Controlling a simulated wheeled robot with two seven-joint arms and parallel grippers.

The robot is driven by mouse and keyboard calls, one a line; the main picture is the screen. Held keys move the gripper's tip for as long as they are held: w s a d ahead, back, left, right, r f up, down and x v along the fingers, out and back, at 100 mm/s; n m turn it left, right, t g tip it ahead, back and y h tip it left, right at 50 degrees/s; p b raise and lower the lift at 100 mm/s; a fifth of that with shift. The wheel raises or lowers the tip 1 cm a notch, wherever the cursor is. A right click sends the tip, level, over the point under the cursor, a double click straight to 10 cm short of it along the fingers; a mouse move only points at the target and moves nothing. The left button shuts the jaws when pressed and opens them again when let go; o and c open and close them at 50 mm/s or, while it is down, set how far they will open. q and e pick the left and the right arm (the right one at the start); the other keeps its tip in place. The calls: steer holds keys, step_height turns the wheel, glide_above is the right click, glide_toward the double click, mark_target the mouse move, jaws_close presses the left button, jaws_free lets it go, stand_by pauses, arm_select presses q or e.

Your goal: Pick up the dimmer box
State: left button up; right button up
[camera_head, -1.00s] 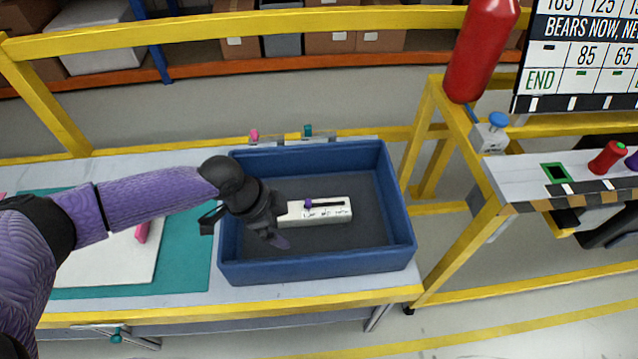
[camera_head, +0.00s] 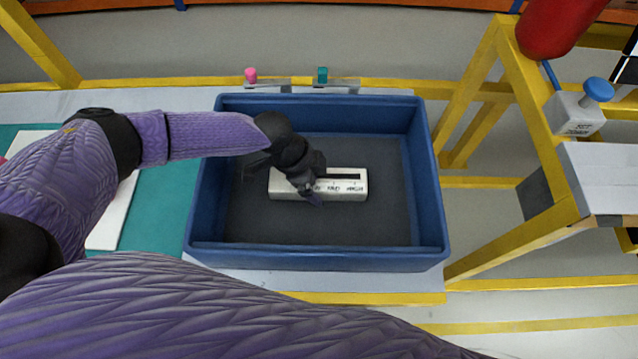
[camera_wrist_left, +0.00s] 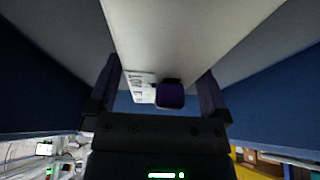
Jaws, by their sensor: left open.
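The dimmer box (camera_head: 345,185) is a long white box with a dark slot and printed marks on its face. It lies in the blue bin (camera_head: 320,257). My left gripper (camera_head: 308,190) is over the box's left and middle part and hides its slider in the head view. In the left wrist view, the box (camera_wrist_left: 195,35) runs between the two open fingers (camera_wrist_left: 158,85), with its dark purple slider knob (camera_wrist_left: 170,95) between them. Whether either finger touches the box I cannot tell. My right gripper is not in view.
The bin's walls stand around the gripper; its floor (camera_head: 390,220) is clear right of the box. A teal mat (camera_head: 160,210) and white board (camera_head: 108,228) lie left. Pink (camera_head: 251,75) and teal (camera_head: 322,75) knobs stand behind. A yellow-framed stand (camera_head: 555,160) is at right.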

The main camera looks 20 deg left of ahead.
arm_select(q)
steer(key=c, duration=1.2)
